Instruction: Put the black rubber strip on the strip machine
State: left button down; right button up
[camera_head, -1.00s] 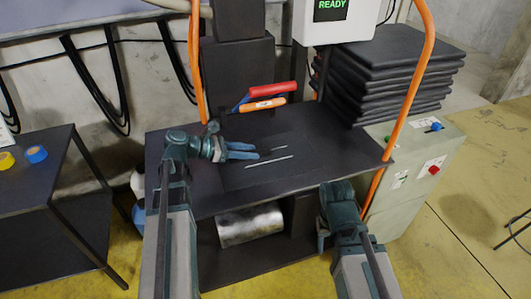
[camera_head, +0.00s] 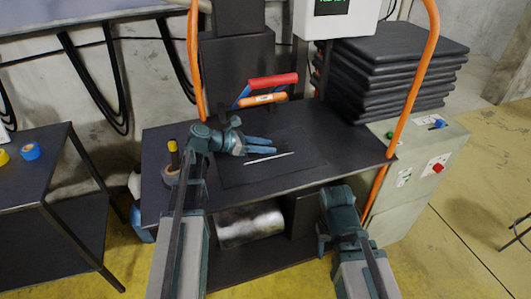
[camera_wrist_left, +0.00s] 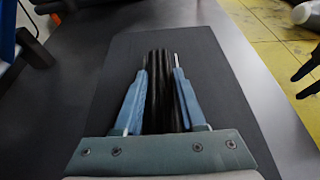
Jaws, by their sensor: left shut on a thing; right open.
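The strip machine has a dark flat table (camera_head: 345,150) with an even darker square patch (camera_head: 290,172) and a thin pale line on it. My left gripper (camera_head: 272,145) is low over this patch, near the pale line. In the left wrist view, my left gripper (camera_wrist_left: 159,90) is shut on the black rubber strip (camera_wrist_left: 160,62), which shows as dark ridged lengths between the blue fingers. The strip is hard to make out in the head view. My right gripper (camera_head: 322,240) is in front of the table's front edge, away from the strip; its fingers are mostly hidden.
A red-handled bar (camera_head: 272,80) and an orange handle (camera_head: 264,99) stand behind the patch. Orange tubes (camera_head: 412,85) rise at both sides. Black slabs (camera_head: 400,45) are stacked at the back right. A grey box with a red button (camera_head: 437,168) stands at the right.

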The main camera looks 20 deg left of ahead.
pick_arm(q)
jog(key=shift+f, duration=0.15)
pick_arm(e)
jog(key=shift+f, duration=0.15)
jog(key=shift+f, duration=0.1)
pick_arm(q)
jog(key=shift+f, duration=0.2)
jog(key=c, duration=0.5)
grip_release()
jog(key=shift+r, duration=0.15)
jog(key=shift+s+a+r+p, duration=0.1)
jog(key=shift+a+r+p, duration=0.05)
jog(key=shift+r+p, duration=0.15)
jog(key=p+v, duration=0.4)
jog(key=v, duration=0.6)
jog(key=shift+s+a, duration=0.1)
jog(key=shift+a, duration=0.05)
jog(key=shift+s+a+r, duration=0.1)
jog(key=shift+s+a, duration=0.25)
jog(key=shift+a, duration=0.1)
pick_arm(e)
jog(key=shift+r, duration=2.4)
